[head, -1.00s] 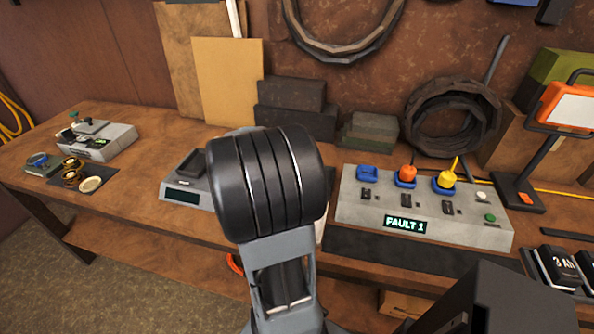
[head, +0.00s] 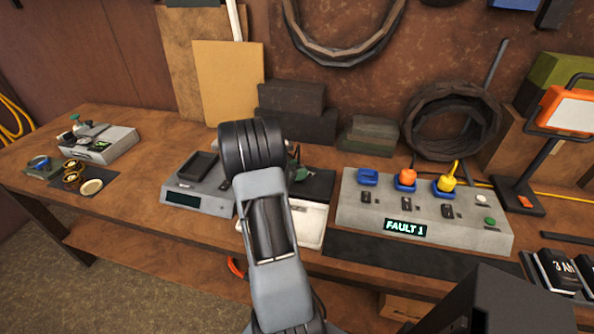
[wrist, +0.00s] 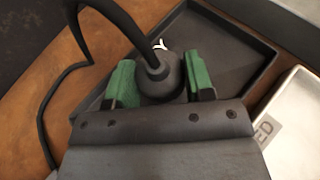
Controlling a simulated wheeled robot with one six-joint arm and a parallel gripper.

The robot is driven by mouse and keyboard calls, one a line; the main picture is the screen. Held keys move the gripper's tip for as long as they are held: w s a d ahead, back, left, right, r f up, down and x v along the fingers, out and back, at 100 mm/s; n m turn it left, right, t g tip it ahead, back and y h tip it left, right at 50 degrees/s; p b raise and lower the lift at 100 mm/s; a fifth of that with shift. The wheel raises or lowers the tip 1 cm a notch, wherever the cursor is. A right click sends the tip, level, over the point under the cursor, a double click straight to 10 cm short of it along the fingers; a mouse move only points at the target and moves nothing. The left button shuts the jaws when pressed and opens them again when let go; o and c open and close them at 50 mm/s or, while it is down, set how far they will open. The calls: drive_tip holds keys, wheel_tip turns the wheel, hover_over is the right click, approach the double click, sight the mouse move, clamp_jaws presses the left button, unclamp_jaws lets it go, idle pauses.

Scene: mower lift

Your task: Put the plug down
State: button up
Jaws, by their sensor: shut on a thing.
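The plug (wrist: 160,82) is a dark rounded body with a thick black cable (wrist: 122,22) curving away to the upper left. My gripper (wrist: 160,72) is shut on it, with a green pad on each side, in the wrist view. Plug and gripper are over a shallow black tray (wrist: 228,48); I cannot tell whether the plug touches its floor. In the head view my arm hides most of the gripper; a bit of green (head: 299,173) shows beside the black tray or mat (head: 320,186).
A scale (head: 185,198) stands left of my arm, a white tray (head: 311,226) in front. To the right is a grey console (head: 350,214) reading FAULT 1, with orange (head: 407,177) and yellow (head: 446,183) plugs in blue sockets. Brown bench shows at the left.

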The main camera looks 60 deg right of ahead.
drive_tip(key=shift+f, duration=0.3)
drive_tip(key=shift+f, duration=0.1)
drive_tip(key=shift+f, duration=0.15)
drive_tip(key=o, duration=1)
drive_tip(key=shift+c, duration=0.2)
